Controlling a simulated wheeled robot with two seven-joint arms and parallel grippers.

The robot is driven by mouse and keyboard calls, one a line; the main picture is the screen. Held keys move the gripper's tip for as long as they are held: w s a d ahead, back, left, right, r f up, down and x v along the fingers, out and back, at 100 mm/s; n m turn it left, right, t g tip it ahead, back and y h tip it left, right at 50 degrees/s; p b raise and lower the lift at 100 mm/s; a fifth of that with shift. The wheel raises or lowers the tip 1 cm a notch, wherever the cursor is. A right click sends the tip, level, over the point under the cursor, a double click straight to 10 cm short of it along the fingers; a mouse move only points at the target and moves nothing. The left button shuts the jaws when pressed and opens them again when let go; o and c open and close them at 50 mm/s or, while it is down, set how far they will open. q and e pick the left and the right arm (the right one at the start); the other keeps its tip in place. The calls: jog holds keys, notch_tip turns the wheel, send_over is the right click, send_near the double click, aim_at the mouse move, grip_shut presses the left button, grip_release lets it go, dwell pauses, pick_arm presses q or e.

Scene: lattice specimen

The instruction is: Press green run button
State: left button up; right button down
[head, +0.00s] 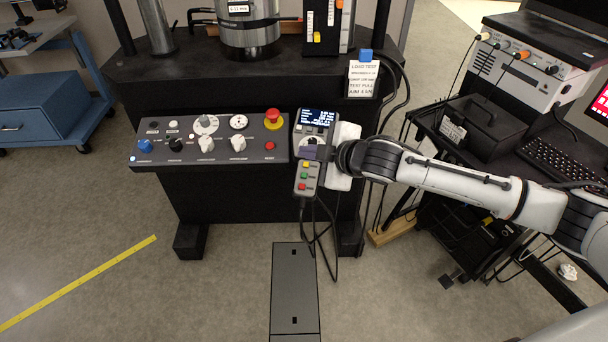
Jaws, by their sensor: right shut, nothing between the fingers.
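The green button (304,176) is on a grey handheld control box (318,137), between a yellow button (306,165) above and a red button (302,187) below. The box has a small lit screen (317,117) at its top and hangs at the right end of the machine's front panel. My right gripper (309,153) is shut and empty. Its dark fingertips are over the middle of the box, just above the yellow button, hiding part of the face. I cannot tell whether they touch it. My left gripper is not in view.
The sloped panel (215,150) left of the box carries knobs, a red-and-yellow emergency stop (273,119) and a small red button (269,146). Cables hang below the box. A cart with a keyboard (560,160) stands right. Floor in front is mostly clear.

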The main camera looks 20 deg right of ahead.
jog(key=b, duration=0.6)
send_over(304, 175)
jog(key=s, duration=0.3)
notch_tip(304, 175, down, 6)
jog(key=shift+r, duration=0.1)
jog(key=shift+w+d+f, duration=0.1)
jog(key=shift+w+f, duration=0.15)
jog(key=shift+f, duration=0.4)
jog(key=shift+w+f, duration=0.15)
jog(key=shift+f, duration=0.15)
jog(key=shift+f, duration=0.1)
jog(key=shift+w+f, duration=0.1)
jog(key=shift+f, duration=0.2)
dwell(0.3)
